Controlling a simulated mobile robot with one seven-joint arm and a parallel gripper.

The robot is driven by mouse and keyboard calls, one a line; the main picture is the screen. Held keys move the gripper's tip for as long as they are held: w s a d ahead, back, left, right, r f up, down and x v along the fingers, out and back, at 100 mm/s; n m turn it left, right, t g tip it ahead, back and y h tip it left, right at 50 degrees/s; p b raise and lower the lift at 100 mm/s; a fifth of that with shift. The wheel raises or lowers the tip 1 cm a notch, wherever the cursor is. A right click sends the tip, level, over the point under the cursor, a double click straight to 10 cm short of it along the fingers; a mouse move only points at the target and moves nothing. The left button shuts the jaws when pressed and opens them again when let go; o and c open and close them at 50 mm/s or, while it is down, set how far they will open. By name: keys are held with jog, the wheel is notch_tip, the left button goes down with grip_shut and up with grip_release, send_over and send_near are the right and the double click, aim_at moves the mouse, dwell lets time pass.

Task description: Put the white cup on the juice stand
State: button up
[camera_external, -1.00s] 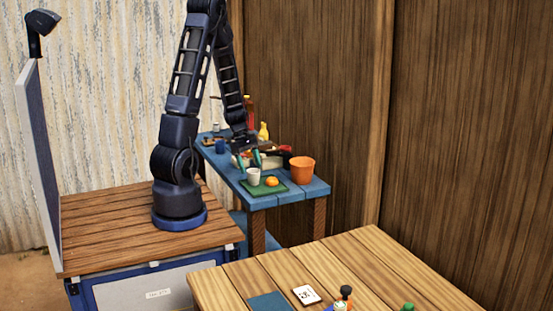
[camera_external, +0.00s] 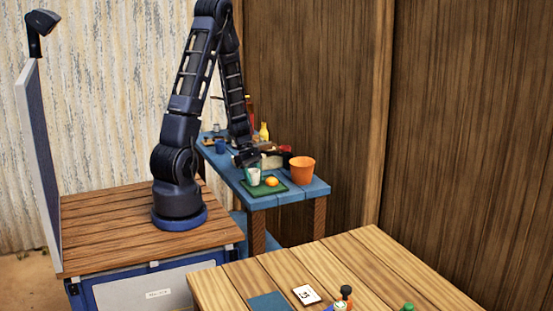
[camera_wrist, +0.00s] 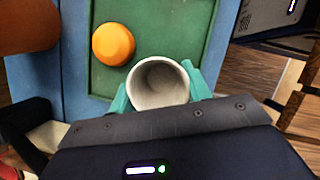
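The white cup (camera_external: 254,177) stands upright on the green mat (camera_external: 276,187) on the blue table. In the wrist view, I look down into the white cup (camera_wrist: 159,83). My gripper (camera_external: 253,170) is low over the table at the cup. Its teal fingers (camera_wrist: 158,88) flank the cup on both sides, close against its wall. I cannot tell whether they press on it or only surround it. I cannot single out a juice stand with certainty; a dark blue square mat (camera_external: 270,302) and a small white card (camera_external: 306,294) lie on the front wooden table.
An orange fruit (camera_wrist: 114,44) lies beside the cup on the green mat. An orange pot (camera_external: 301,169) stands to the right on the blue table (camera_external: 317,187). Bottles and other items crowd behind my gripper. The front wooden table (camera_external: 370,265) has clear space behind its small bottles.

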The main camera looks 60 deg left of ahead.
jog(key=c, duration=0.4)
jog(key=shift+c, duration=0.2)
